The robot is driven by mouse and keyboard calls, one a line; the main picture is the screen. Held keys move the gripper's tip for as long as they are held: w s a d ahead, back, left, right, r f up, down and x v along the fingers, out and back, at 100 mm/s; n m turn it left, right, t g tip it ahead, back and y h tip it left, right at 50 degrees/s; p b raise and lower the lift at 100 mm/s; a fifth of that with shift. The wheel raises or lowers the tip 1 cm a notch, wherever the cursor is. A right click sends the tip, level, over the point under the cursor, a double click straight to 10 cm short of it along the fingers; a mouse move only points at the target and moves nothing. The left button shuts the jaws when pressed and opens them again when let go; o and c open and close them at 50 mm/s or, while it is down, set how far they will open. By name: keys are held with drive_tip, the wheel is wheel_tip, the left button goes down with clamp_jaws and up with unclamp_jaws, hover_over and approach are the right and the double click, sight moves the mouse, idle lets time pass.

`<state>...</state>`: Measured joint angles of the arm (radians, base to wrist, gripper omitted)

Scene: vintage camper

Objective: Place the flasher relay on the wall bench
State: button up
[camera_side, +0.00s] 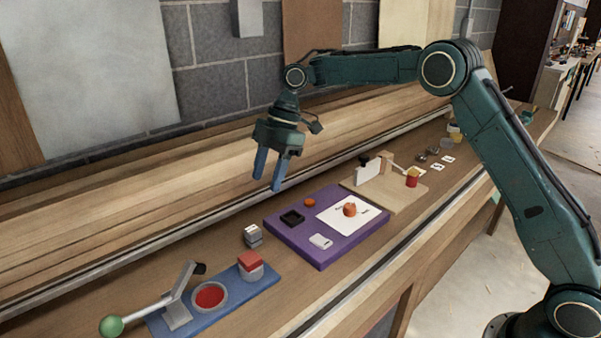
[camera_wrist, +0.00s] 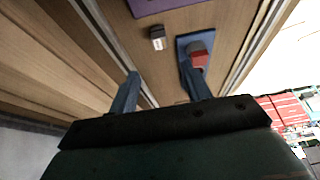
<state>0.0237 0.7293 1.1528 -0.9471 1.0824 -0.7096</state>
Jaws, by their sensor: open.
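A small dark grey block with a pale label on top (camera_side: 253,236), which looks like the flasher relay, stands on the wooden wall bench (camera_side: 180,272). It is between the blue plate and the purple board, touching neither. In the wrist view the block (camera_wrist: 157,40) lies ahead of my fingertips, between their lines. My gripper (camera_side: 268,181) has two blue fingers, apart and empty, pointing down above the bench. It is up and behind the block, near the rail at the back. The fingers (camera_wrist: 160,72) also show apart in the wrist view.
A blue plate (camera_side: 240,297) with a green-knobbed lever, red round pad and red block is at front left. A purple board (camera_side: 285,237) holds a white sheet and small parts. A tan board (camera_side: 405,200) with a red cup lies beyond. Bare wood surrounds the block.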

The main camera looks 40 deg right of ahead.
drive_tip(key=s+d+r+m+t+h, duration=0.1)
drive_tip(key=s+d+r+m+t, duration=0.25)
drive_tip(key=s+r+m, duration=0.8)
drive_tip(key=s+d+f+m+t+h, duration=0.1)
drive_tip(key=s+d+f+m, duration=0.1)
drive_tip(key=s, duration=1.1)
drive_tip(key=s+d+f+m+t+h, duration=0.1)
drive_tip(key=s+d+m, duration=0.3)
drive_tip(key=s, duration=0.8)
drive_tip(key=shift+s+d+f+h, duration=0.4)
drive_tip(key=shift+d+h, duration=0.3)
drive_tip(key=shift+d, duration=0.2)
drive_tip(key=shift+w+m, duration=0.1)
drive_tip(key=shift+m, duration=0.15)
